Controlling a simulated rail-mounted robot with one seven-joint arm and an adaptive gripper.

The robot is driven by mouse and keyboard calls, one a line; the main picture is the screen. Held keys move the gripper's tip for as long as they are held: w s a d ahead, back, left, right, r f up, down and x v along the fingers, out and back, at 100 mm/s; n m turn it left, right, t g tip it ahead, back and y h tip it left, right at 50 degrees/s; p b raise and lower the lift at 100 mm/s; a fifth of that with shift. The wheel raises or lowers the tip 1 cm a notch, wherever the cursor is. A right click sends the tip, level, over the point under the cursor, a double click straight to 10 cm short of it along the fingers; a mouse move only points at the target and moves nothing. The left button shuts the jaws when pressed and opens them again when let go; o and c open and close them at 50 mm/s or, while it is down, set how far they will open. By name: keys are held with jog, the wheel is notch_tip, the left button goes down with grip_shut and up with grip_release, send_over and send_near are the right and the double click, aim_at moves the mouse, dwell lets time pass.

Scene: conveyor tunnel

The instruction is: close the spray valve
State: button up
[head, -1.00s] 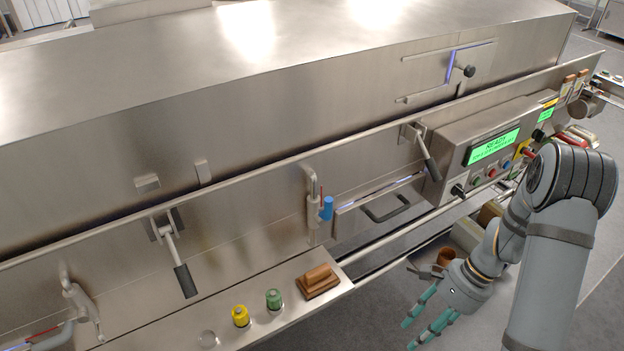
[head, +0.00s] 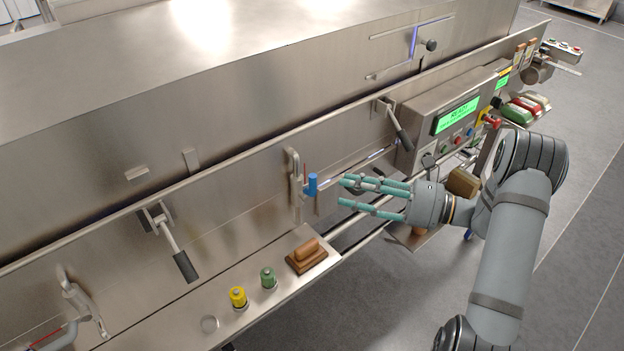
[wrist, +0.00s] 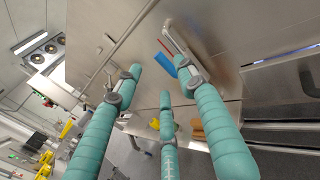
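A valve with a short blue lever (head: 312,184) sits on a steel pipe (head: 294,175) on the front panel of the machine; I take it for the spray valve. In the head view the blue lever stands upright, roughly along the pipe. The blue lever (wrist: 184,62) also shows in the wrist view, between two of my fingers and beyond them. My gripper (head: 343,191) has its teal fingers spread and empty. The fingertips point left at the blue lever, with a small gap showing to its right. In the wrist view the gripper (wrist: 160,82) is open too.
A long handrail (head: 230,145) runs along the panel above the valve. A black-gripped lever (head: 173,245) hangs to the left, another (head: 398,128) to the right beside the control box (head: 455,115). A shelf below holds a wooden block (head: 306,256) and yellow and green knobs.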

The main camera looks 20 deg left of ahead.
aim_at(316, 182)
jog(key=a+p, duration=0.3)
jog(key=a, duration=0.6)
jog(key=shift+a, duration=0.25)
grip_shut()
dwell(0.5)
